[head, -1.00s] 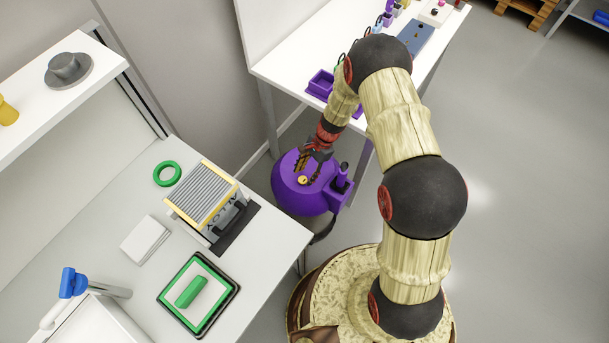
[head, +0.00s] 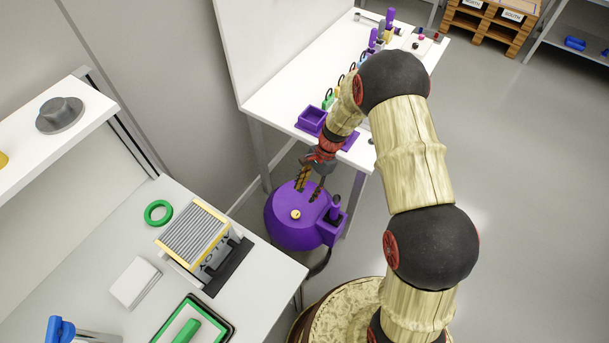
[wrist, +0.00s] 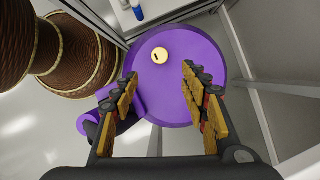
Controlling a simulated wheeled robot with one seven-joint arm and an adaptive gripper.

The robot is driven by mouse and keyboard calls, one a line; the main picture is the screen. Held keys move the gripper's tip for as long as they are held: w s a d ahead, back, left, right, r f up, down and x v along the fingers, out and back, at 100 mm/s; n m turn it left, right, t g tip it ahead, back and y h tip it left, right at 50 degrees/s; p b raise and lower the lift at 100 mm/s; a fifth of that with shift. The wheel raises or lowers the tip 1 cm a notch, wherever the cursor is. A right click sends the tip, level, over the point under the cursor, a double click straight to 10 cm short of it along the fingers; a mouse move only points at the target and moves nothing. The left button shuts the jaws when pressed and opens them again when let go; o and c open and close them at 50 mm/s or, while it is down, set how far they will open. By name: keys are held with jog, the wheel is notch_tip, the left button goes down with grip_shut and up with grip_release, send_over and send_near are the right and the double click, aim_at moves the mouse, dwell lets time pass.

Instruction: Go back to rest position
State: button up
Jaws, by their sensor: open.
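My gripper (head: 312,185) is open and empty, pointing down above a round purple machine (head: 285,222). In the wrist view my gripper (wrist: 160,95) has its two fingers well apart, with the purple machine (wrist: 175,75) beneath and between them. A small yellow knob (head: 295,214) sits on top of the machine; the wrist view also shows this knob (wrist: 160,55), ahead of the fingers. My arm is bent, reaching from my base out over the machine. Whether the fingertips touch the machine I cannot tell.
A white bench (head: 95,265) at the left holds a striped-top device (head: 192,237), a green ring (head: 158,212) and a green-edged tray (head: 228,327). A white table (head: 285,95) behind carries a purple bin (head: 311,120) and several small items. Open floor (head: 520,200) lies at the right.

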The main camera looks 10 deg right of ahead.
dwell(0.3)
jog(key=s+d+r+n+g, duration=0.1)
jog(key=s+r+n, duration=0.1)
jog(key=s+n, duration=0.35)
jog(key=s+d+r+n+t+h, duration=0.1)
jog(key=s+r, duration=0.5)
jog(key=r, duration=0.7)
jog(key=s+d+r+n+t+h, duration=0.1)
jog(key=s+r+n+t, duration=0.3)
jog(key=r, duration=0.9)
jog(key=s+d+r+n+t+h, duration=0.2)
jog(key=s+r, duration=0.6)
jog(key=r, duration=0.5)
jog(key=shift+s+d+n+t, duration=0.25)
jog(key=shift+d+n+t, duration=0.15)
jog(key=shift+t, duration=0.3)
